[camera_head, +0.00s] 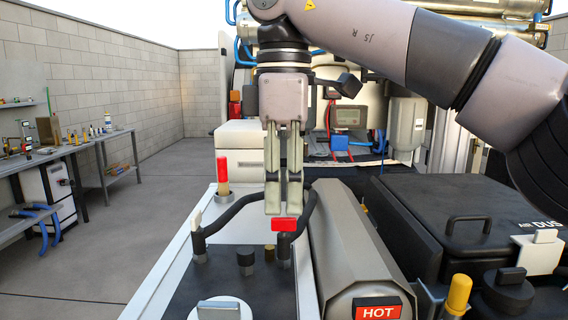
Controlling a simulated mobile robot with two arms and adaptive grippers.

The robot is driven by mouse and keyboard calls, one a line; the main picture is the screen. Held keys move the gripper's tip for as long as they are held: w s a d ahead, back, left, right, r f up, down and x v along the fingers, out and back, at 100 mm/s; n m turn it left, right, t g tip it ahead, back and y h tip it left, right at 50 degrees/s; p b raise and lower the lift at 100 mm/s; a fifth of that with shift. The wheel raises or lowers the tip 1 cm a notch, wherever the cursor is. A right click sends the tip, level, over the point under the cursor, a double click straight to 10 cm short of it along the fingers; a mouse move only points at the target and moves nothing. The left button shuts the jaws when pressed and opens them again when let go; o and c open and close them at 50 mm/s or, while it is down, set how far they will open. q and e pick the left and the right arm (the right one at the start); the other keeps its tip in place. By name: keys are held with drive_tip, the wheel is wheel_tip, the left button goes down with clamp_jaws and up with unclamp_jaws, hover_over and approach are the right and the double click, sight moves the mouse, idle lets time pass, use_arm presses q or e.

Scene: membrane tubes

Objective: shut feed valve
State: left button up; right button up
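My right gripper (283,205) hangs pointing down in the middle of the view, its two pale fingers close together with a narrow gap. A small red block (284,225), perhaps a valve handle, shows right at the fingertips. Whether the fingers grip it or only hover over it cannot be told. A second red-topped handle (222,168) stands upright on a fitting to the left, apart from the gripper. No label shows which one is the feed valve. Black curved hoses run on both sides of the fingertips. My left gripper is not in view.
A grey housing marked HOT (378,307) lies right of the fingertips. A yellow-topped handle (459,294) and a black lidded case (485,210) stand further right. A silver-handled cap (220,309) is in front. Workbenches (70,150) line the left; the floor between is clear.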

sight(284, 217)
drive_tip(key=shift+r, duration=2.3)
drive_tip(key=shift+f, duration=0.1)
